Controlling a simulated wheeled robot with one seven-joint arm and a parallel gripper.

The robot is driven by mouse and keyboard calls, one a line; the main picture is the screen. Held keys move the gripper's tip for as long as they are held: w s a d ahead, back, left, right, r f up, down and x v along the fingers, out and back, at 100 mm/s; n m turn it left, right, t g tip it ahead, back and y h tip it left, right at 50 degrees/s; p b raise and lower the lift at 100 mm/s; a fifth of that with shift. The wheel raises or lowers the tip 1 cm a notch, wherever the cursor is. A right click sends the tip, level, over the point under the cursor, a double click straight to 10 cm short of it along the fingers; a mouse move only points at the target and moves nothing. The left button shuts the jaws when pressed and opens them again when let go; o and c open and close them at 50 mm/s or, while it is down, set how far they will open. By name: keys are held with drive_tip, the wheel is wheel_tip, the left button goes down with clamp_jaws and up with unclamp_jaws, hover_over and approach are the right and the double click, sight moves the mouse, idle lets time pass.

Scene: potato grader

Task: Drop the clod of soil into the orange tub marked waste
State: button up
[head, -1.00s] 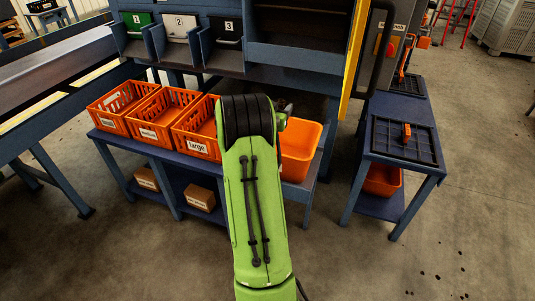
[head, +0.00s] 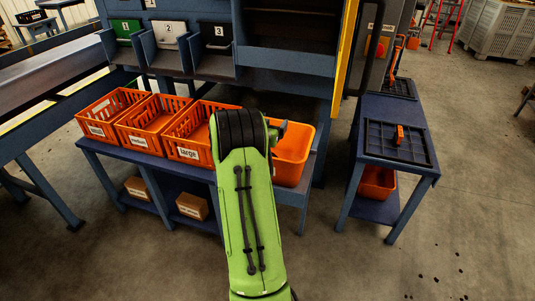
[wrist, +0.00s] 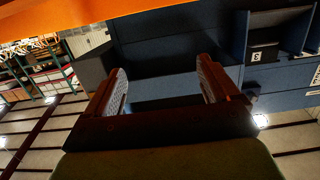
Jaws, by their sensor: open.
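The plain orange tub (head: 293,150) stands at the right end of the row of crates, partly hidden behind my green arm in the head view. No waste mark on it can be read from here. I see no clod of soil in either view.
Three slatted orange crates stand left of the tub, one marked large (head: 187,152). Numbered bins, including bin 3 (head: 217,36), sit above on the blue machine. A side table (head: 432,172) at right holds a dark tray (head: 398,146). Floor at front right is mostly clear, with dark specks.

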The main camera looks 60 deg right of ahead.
drive_tip(key=b+v, duration=0.3)
drive_tip(key=v, duration=1.2)
drive_tip(key=shift+a, duration=0.4)
drive_tip(key=shift+a+r, duration=0.1)
